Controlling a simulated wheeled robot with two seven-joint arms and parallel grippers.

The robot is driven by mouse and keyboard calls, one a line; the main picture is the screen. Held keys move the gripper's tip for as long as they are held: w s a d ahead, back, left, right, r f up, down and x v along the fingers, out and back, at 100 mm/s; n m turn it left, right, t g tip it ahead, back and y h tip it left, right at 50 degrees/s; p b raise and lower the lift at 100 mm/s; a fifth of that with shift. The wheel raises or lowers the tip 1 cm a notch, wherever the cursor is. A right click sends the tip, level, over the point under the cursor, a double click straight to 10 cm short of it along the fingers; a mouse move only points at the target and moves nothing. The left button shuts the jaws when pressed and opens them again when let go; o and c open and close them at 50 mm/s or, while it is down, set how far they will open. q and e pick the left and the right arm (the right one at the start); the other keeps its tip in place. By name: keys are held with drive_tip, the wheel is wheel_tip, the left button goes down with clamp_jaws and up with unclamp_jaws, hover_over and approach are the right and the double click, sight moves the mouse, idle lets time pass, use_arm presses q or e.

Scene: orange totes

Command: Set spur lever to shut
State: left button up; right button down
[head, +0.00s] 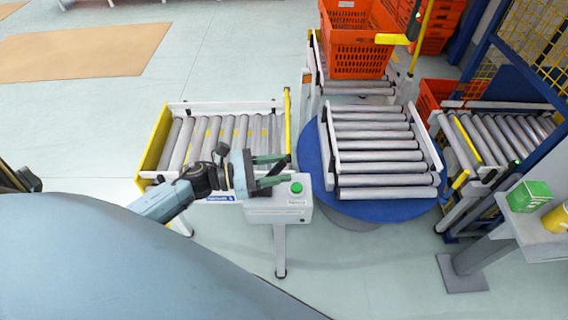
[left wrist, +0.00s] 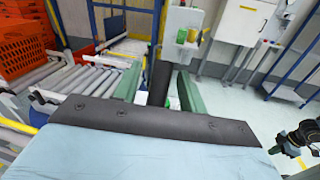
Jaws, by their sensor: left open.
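My left gripper (head: 284,171) reaches in from the left over the near right corner of the left roller conveyor (head: 163,150), by a white control box (head: 278,209) with a green button (head: 296,188). Its green fingers are apart. In the left wrist view, a dark upright bar (left wrist: 158,84) stands between the fingers (left wrist: 158,98); it may be the spur lever, but I cannot tell whether it touches them. The lever's position is not clear in the head view, where the gripper covers that spot.
A blue round turntable (head: 311,160) with rollers stands right of the box. An orange tote (head: 357,50) sits on the far conveyor. Another roller conveyor (head: 500,138) is at the right. A green box (head: 530,196) stands on a shelf. Open floor lies at the front.

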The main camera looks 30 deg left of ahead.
use_arm(q)
drive_tip(key=shift+x, duration=0.9)
drive_tip(key=shift+c, duration=0.2)
clamp_jaws()
